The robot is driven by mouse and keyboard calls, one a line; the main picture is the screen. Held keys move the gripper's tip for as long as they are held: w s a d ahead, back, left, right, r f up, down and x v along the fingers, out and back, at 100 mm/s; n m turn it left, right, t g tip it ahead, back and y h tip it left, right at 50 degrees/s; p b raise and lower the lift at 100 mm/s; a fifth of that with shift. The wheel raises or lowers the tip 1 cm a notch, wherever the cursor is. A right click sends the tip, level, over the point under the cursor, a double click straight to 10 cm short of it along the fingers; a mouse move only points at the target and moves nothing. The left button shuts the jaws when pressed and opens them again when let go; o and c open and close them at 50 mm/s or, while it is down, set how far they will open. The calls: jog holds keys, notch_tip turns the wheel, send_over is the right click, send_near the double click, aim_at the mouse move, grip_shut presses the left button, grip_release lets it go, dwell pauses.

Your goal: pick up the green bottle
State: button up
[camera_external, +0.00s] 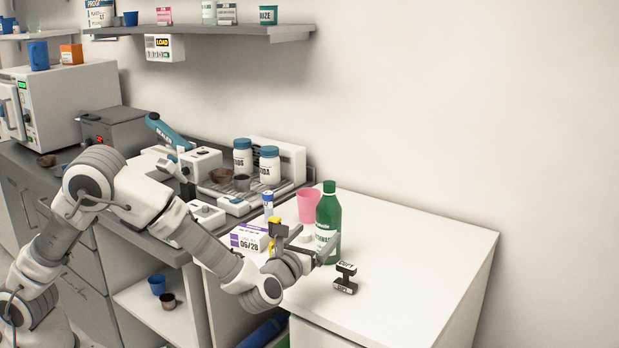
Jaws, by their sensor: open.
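The green bottle (328,212) stands upright on the white countertop, with a green cap and a pale label. My gripper (318,245) is low over the counter at the bottle's lower part, with its fingers pointing right. The gripper is open. One finger shows in front of the bottle's lower right side and another part lies to its left. I cannot tell from this view whether the bottle is between the fingers or touched by them.
A pink cup (308,205) stands just behind the bottle. A white and purple box (249,238) is left of my gripper. A small black stamp-like object (345,278) is in front right. The counter's right side (430,260) is clear. A shelf (215,31) hangs above.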

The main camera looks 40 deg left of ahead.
aim_at(334, 213)
jog(key=w, duration=0.3)
jog(key=w+a+b, duration=0.1)
jog(key=w, duration=0.3)
jog(key=w+a, duration=0.1)
jog(key=w, duration=0.3)
jog(key=shift+w+a+r+b, duration=0.1)
jog(key=shift+r+b, duration=0.05)
jog(key=shift+b, duration=0.2)
jog(key=c, duration=1.5)
jog(key=shift+r, duration=0.15)
